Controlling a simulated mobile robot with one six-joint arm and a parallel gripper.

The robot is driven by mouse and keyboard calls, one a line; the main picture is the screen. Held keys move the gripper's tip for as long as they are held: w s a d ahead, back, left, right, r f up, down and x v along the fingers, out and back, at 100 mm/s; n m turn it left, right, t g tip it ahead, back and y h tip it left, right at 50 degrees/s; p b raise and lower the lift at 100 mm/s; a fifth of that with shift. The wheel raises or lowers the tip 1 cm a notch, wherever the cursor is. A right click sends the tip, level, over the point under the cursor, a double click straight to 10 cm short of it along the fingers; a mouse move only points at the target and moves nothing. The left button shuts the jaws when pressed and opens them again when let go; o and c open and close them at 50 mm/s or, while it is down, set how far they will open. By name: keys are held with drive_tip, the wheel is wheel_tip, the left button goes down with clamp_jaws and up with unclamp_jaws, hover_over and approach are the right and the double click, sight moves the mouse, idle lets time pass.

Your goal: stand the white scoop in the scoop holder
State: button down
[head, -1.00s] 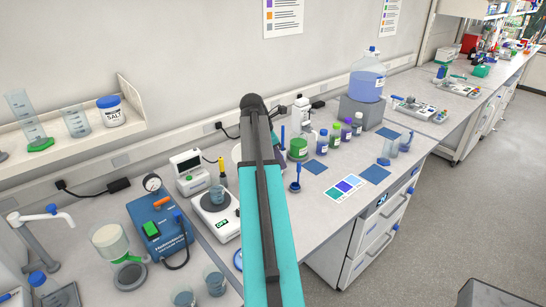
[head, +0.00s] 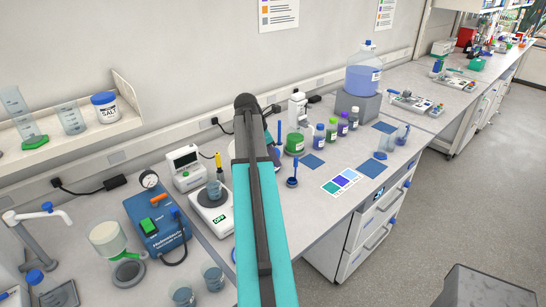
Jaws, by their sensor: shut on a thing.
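My gripper does not show; my teal and dark arm rises through the middle of the head view and covers whatever lies behind it. I cannot make out the white scoop. A small dark blue round-based piece with an upright stem (head: 292,182) stands on the bench just right of my arm. I cannot tell whether it is the scoop holder.
The balance (head: 212,208) with a beaker (head: 214,189) and the blue pump (head: 158,236) stand left of my arm.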

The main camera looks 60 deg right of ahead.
drive_tip(key=shift+f, duration=1.55)
drive_tip(key=shift+s, duration=0.15)
drive_tip(key=shift+f, duration=0.25)
drive_tip(key=shift+f+b, duration=0.75)
drive_tip(key=shift+f, duration=1.55)
drive_tip(key=shift+f+b, duration=0.4)
drive_tip(key=shift+f, duration=1.35)
idle(0.5)
drive_tip(key=c, duration=1.7)
unclamp_jaws()
drive_tip(key=shift+r, duration=0.2)
